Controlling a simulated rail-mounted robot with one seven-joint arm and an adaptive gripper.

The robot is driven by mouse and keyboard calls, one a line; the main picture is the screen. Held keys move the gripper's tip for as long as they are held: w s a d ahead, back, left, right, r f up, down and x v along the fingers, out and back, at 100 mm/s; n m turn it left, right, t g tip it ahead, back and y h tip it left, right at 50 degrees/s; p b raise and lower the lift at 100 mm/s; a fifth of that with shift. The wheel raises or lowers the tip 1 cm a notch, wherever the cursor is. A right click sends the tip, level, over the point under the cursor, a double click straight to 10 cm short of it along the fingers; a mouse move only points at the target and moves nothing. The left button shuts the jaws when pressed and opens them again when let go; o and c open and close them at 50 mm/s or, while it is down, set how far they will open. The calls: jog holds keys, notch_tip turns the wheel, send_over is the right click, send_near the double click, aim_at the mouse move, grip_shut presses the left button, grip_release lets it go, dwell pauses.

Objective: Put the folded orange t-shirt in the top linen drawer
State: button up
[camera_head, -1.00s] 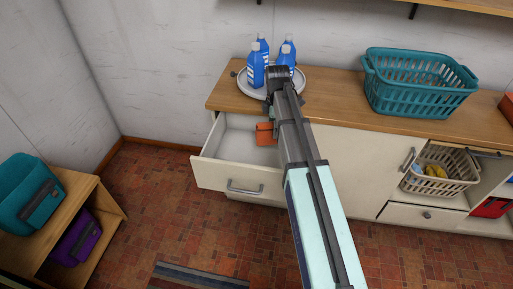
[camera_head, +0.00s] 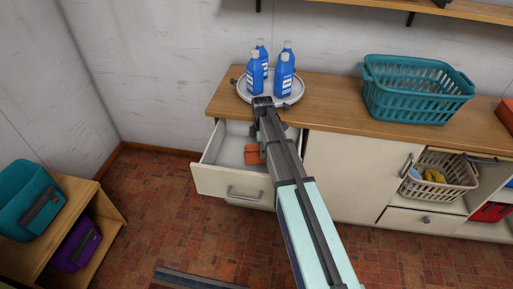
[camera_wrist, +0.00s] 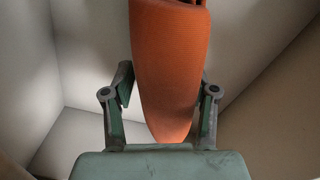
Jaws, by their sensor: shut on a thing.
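The folded orange t-shirt (camera_head: 253,154) shows inside the open top drawer (camera_head: 232,183), near the middle, partly hidden by my arm. In the wrist view the shirt (camera_wrist: 172,65) hangs between the two fingers of my gripper (camera_wrist: 165,88), which is shut on it. Pale drawer walls surround the shirt in the wrist view. In the head view my arm hides most of my gripper. I cannot tell whether the shirt touches the drawer floor.
Several blue bottles (camera_head: 255,75) stand on a round tray (camera_head: 243,96) on the counter above the drawer. A teal basket (camera_head: 418,92) sits further right. A low shelf with a teal bin (camera_head: 27,200) stands at the left. The drawer's left part is clear.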

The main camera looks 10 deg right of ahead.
jog(key=shift+w+a, duration=1)
jog(key=shift+w, duration=0.25)
jog(key=shift+s+d+f+p, duration=0.1)
jog(key=shift+s+f+p, duration=0.2)
jog(key=shift+f, duration=0.3)
jog(key=shift+f, duration=0.15)
jog(key=o, duration=1.3)
jog(key=shift+r+b, duration=0.3)
jog(key=shift+r, duration=1.9)
